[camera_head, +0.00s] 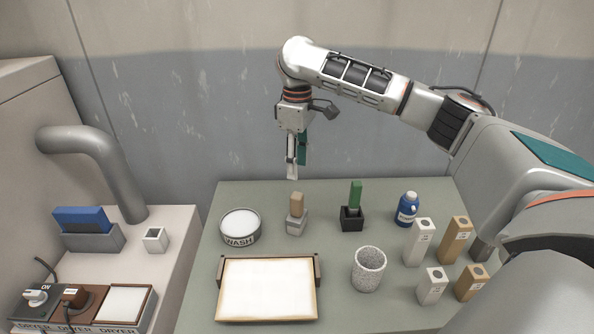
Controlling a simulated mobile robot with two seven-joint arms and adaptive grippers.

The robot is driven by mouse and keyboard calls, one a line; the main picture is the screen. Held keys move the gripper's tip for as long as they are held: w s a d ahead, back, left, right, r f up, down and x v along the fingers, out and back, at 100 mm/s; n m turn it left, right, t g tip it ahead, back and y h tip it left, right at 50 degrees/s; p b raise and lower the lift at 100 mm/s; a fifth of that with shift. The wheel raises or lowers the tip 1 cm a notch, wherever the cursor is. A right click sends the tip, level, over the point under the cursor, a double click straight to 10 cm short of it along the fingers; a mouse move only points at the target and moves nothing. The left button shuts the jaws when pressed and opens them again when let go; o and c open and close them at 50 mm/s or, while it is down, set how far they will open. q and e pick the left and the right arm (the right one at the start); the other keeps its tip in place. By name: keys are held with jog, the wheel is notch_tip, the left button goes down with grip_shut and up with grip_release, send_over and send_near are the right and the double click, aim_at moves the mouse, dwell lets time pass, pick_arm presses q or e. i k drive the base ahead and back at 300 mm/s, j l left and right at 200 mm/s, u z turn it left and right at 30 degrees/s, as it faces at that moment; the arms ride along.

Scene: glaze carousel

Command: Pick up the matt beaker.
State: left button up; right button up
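The likely matt beaker is a grey, speckled, open-topped cup (369,268) standing upright on the green-grey table, right of the framed white panel. My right gripper (296,172) hangs pointing down over the back of the table, up and to the left of the beaker and well apart from it. Nothing shows held in it. Its fingers are seen nearly edge-on, so their opening is unclear. My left gripper is out of view.
Behind the beaker stand a tan-topped block (296,215), a green-handled tool in a black holder (352,218) and a blue bottle (406,208). Several upright blocks (419,242) stand close on its right. A wash bowl (240,228) and framed panel (268,290) lie left.

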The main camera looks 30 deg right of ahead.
aim_at(370, 262)
jog(key=k+j, duration=0.8)
jog(key=k, duration=0.05)
